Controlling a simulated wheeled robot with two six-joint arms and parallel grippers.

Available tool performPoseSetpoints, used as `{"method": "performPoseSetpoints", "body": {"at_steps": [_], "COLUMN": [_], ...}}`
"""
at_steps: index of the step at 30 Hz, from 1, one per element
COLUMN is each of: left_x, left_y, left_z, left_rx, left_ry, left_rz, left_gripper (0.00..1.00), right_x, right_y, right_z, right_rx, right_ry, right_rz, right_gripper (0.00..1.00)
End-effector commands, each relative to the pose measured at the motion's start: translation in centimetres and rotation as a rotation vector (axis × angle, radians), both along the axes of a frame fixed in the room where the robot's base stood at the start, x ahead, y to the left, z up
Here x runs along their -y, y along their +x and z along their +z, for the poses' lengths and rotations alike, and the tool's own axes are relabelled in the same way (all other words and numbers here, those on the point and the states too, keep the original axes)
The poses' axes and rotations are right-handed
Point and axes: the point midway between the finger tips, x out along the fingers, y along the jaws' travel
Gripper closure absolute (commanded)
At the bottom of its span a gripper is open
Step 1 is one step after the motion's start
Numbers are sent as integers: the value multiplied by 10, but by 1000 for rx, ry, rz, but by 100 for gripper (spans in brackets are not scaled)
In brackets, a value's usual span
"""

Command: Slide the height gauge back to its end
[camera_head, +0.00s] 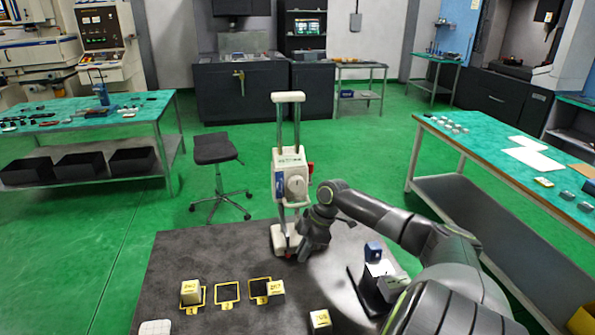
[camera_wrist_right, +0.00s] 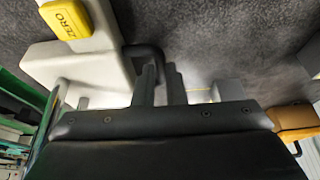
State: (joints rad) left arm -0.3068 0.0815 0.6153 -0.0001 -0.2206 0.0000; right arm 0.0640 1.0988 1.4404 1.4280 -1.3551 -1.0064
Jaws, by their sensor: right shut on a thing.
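The height gauge (camera_head: 291,172) is a white unit with a dial on two upright columns. It stands upright on a white base (camera_head: 279,240) at the far edge of the dark table. My right gripper (camera_head: 304,255) is low, at the right side of this base. In the right wrist view, the base (camera_wrist_right: 75,70) is at the upper left, with a yellow ZERO tag (camera_wrist_right: 66,19) beside it. A black handle (camera_wrist_right: 148,55) sticks out from the base. My right gripper (camera_wrist_right: 161,80) is shut on this handle, whose held part is mostly hidden. My left gripper is not in view.
On the dark table (camera_head: 215,260) are yellow-framed squares (camera_head: 227,292), labelled blocks (camera_head: 191,291) and another block (camera_head: 320,321) near the front. A dark stand with a blue-topped piece (camera_head: 373,251) is right of my gripper. The table left of the gauge is clear.

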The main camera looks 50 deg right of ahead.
Motion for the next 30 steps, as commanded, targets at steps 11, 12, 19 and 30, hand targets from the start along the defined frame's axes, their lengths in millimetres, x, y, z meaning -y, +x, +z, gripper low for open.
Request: {"method": "performPoseSetpoints", "body": {"at_steps": [11, 12, 19, 30], "left_x": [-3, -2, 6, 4], "left_y": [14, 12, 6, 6], "left_z": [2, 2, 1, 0], "left_rx": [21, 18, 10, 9], "left_ry": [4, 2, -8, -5], "left_rz": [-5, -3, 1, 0], "left_gripper": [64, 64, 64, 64], "right_x": [4, 4, 4, 7], "right_y": [-4, -4, -3, -5], "right_z": [-1, -1, 0, 7], "right_rx": [-5, -5, -4, -1], "right_ry": [-5, -5, -4, -7], "right_rz": [-2, -2, -1, -1], "right_gripper": [100, 100, 68, 68]}}
